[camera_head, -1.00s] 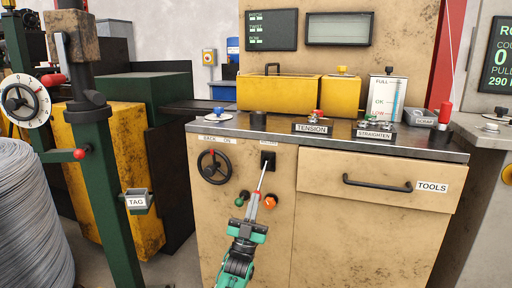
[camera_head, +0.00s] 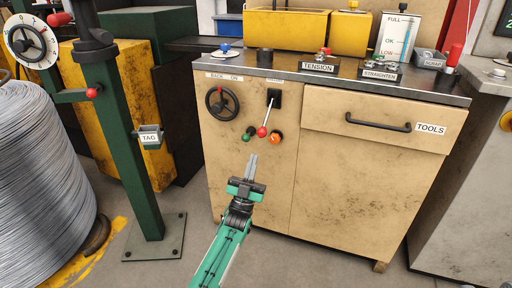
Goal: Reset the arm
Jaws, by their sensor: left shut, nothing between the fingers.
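My left gripper (camera_head: 252,162) is at the end of the green arm (camera_head: 222,246) in front of the tan cabinet. Its fingers are shut and empty, pointing up at the cabinet front. My right gripper is out of view.
Beside the lever are a black handwheel (camera_head: 222,102), a green button (camera_head: 248,134) and an orange knob (camera_head: 277,137). A TOOLS drawer handle (camera_head: 378,122) sticks out at right. A green post (camera_head: 133,150) and wire coil (camera_head: 42,180) stand left. Open floor lies below.

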